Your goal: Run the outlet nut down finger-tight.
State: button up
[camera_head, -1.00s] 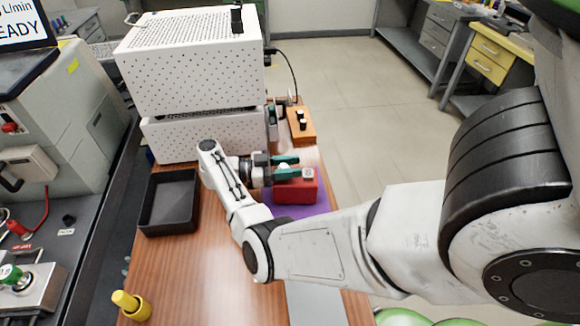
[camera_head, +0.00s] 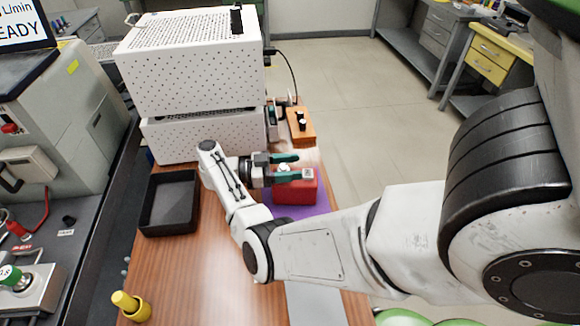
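My gripper (camera_head: 298,166) is at the middle of the picture, above the red block (camera_head: 297,192). Its two dark green fingers point right and stand apart with a visible gap. A small white shape shows between or behind the fingers; I cannot tell whether they touch it. A small pale part (camera_head: 308,174) shows at the red block's top, right by the near finger. The block sits on a purple mat (camera_head: 315,206) on the wooden bench. I cannot make out the outlet nut as a separate thing at this size.
A perforated white cabinet (camera_head: 190,65) stands behind my gripper. An orange-brown block with black knobs (camera_head: 299,124) is at the bench's back right. A black open tray (camera_head: 169,203) lies to the left, a yellow part (camera_head: 131,306) in front. Bare wood (camera_head: 190,270) lies between.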

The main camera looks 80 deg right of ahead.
jog(key=b+v, duration=0.6)
jog(key=v, duration=0.4)
jog(key=shift+w, duration=0.4)
jog(key=shift+a+r, duration=0.1)
jog(key=shift+a, duration=0.05)
